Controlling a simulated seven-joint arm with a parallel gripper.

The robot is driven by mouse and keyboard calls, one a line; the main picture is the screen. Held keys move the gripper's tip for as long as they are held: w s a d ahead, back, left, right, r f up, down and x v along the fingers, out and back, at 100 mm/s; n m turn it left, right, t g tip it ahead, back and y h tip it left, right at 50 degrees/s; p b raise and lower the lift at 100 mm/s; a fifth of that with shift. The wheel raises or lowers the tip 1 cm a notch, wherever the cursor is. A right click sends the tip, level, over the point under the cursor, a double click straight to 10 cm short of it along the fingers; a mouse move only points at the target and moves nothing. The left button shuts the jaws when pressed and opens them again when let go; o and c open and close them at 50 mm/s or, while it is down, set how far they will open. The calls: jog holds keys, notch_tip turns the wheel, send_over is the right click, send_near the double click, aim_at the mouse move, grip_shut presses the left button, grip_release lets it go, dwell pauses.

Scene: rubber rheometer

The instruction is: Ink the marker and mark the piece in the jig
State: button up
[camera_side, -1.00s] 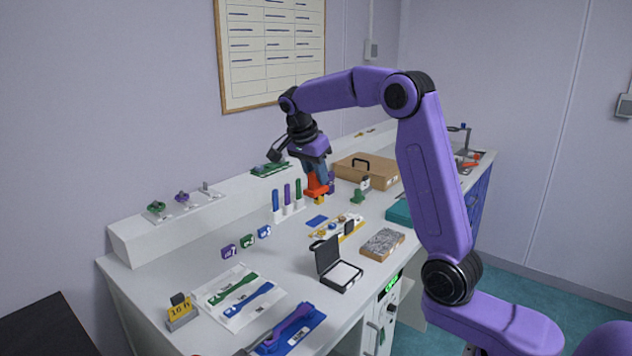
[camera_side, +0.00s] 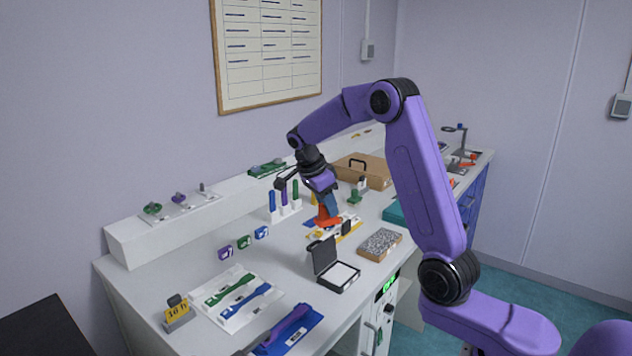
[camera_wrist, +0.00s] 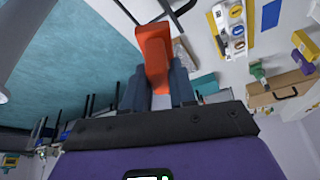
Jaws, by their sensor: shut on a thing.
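My gripper (camera_side: 327,205) is shut on an orange marker (camera_side: 327,219), which it holds above the bench near the middle. In the wrist view the marker (camera_wrist: 154,52) sticks out between the two blue-grey fingers of my gripper (camera_wrist: 158,88). A black case (camera_side: 325,254) stands open in front of the marker, with a pale pad (camera_side: 343,274) in it. A purple dumbbell-shaped piece (camera_side: 290,325) lies on a blue jig (camera_side: 307,332) at the bench's front. The marker's underside is hidden in the side view.
A speckled block (camera_side: 380,243) lies right of the case. A yellow-edged board (camera_side: 350,232) lies behind it. A rack with coloured sticks (camera_side: 284,210) stands left of my gripper. A white tray (camera_side: 240,318) holds green and blue dumbbells. A brown case (camera_side: 363,170) is at the back.

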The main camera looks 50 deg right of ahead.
jog(key=s+d+f+m+g, duration=0.1)
jog(key=s+f+m, duration=0.3)
jog(key=f, duration=0.3)
jog(key=shift+s+f+y, duration=0.2)
jog(key=shift+s+y, duration=0.15)
jog(key=shift+y, duration=0.05)
jog(key=shift+f, duration=3)
jog(key=shift+f, duration=0.6)
notch_tip(320, 180, up, 7)
dwell(0.8)
dwell(0.4)
